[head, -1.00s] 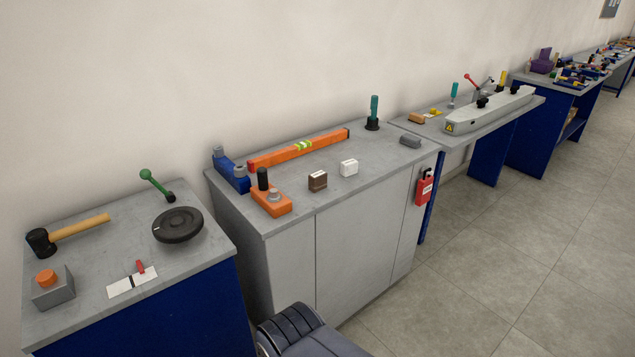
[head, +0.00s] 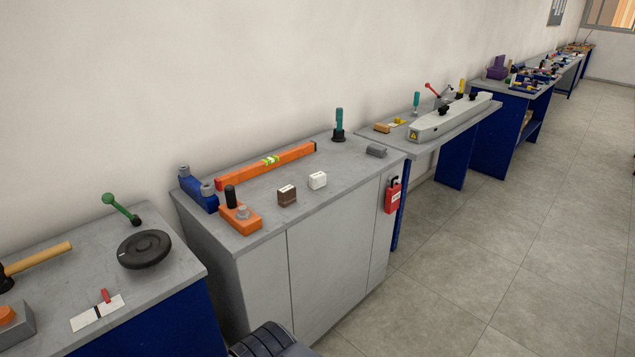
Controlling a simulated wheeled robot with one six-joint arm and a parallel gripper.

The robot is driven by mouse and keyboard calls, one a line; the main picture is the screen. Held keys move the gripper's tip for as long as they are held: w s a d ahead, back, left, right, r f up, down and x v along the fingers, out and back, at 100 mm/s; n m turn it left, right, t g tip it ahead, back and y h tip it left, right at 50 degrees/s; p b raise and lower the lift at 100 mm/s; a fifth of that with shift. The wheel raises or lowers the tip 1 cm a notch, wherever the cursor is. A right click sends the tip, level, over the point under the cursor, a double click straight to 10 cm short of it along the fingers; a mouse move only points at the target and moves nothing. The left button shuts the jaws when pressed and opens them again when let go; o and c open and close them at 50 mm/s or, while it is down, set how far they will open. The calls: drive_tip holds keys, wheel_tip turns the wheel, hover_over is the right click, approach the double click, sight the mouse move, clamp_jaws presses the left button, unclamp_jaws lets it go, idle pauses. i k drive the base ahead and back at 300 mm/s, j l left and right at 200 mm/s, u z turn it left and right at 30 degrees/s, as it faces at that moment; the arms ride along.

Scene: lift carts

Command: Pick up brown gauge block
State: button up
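The brown gauge block (head: 287,196) stands on the grey top of the middle cabinet (head: 330,186), near its front edge. A white block (head: 317,180) of similar size stands just to its right, apart from it. An orange block with a black knob (head: 241,218) is to its left. My gripper is not in view. Only a dark rounded part of my own body shows at the bottom edge, below the cabinet.
An orange spirit level (head: 266,166) and a blue vise-like piece (head: 197,188) lie behind the block. A grey block (head: 376,151) and a teal-handled tool (head: 339,124) are at the right. A red padlock (head: 392,196) hangs on the side. The floor (head: 480,270) at right is clear.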

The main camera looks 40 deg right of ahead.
sight(287, 196)
drive_tip(key=i+l, duration=0.15)
drive_tip(key=l, duration=0.2)
drive_tip(key=i+l, duration=0.15)
drive_tip(key=l, duration=0.25)
drive_tip(key=i+l, duration=0.2)
drive_tip(key=l, duration=0.15)
drive_tip(key=i+l, duration=0.15)
drive_tip(key=l, duration=0.2)
drive_tip(key=z, duration=0.05)
